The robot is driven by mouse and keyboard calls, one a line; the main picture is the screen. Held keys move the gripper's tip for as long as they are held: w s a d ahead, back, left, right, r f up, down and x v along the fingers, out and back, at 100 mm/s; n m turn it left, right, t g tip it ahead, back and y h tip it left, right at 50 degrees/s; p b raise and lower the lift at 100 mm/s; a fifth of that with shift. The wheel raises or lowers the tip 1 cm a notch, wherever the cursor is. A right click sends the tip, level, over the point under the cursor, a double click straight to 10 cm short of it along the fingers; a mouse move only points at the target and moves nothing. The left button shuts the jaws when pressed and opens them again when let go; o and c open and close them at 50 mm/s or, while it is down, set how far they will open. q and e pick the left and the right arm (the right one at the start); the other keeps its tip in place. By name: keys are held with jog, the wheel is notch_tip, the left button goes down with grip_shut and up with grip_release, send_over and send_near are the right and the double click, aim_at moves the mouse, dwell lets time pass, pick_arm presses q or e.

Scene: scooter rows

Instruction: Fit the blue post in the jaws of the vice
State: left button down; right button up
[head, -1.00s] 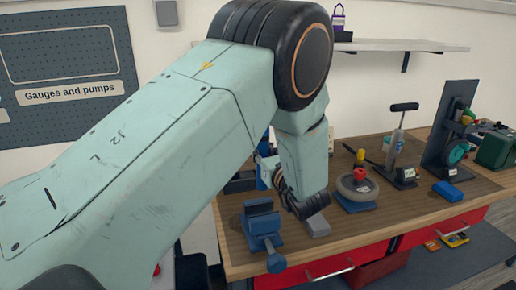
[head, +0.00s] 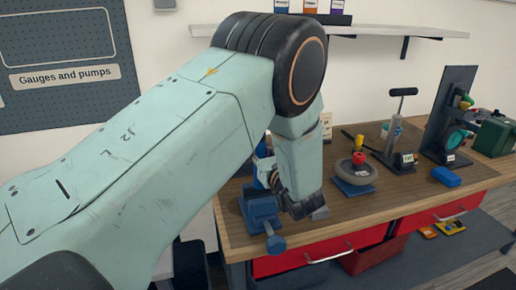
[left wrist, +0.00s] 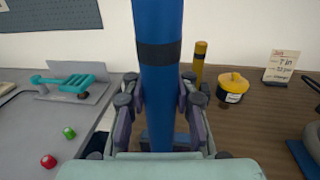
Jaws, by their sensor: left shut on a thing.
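The blue post (left wrist: 160,85), with a black band, stands upright in the left wrist view. My left gripper (left wrist: 161,105) is shut on it. In the head view my left gripper (head: 276,182) is low over the bench, just behind the blue vice (head: 262,210). The vice sits at the bench's front left, its handle toward the front edge. Whether the post's lower end is between the jaws is hidden. My right gripper is in neither view.
A wheel on a blue stand (head: 354,185), a hand pump (head: 396,130) and a blue block (head: 446,177) stand further right. A yellow pot (left wrist: 233,88) and yellow-brown cylinder (left wrist: 198,65) stand behind the post.

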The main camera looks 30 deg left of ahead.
pick_arm(q)
jog(key=shift+w, duration=0.25)
jog(key=shift+d, duration=0.25)
jog(key=shift+s+r, duration=0.1)
jog(key=shift+s, duration=0.05)
jog(key=shift+s+b, duration=0.1)
jog(key=shift+b, duration=0.2)
jog(key=shift+a, duration=0.1)
jog(key=shift+d, duration=0.2)
jog(key=shift+a, duration=0.15)
jog(key=shift+w+f+b, duration=0.2)
jog(key=shift+f+b, duration=0.1)
jog(key=shift+b, duration=0.15)
jog(key=shift+s, duration=0.15)
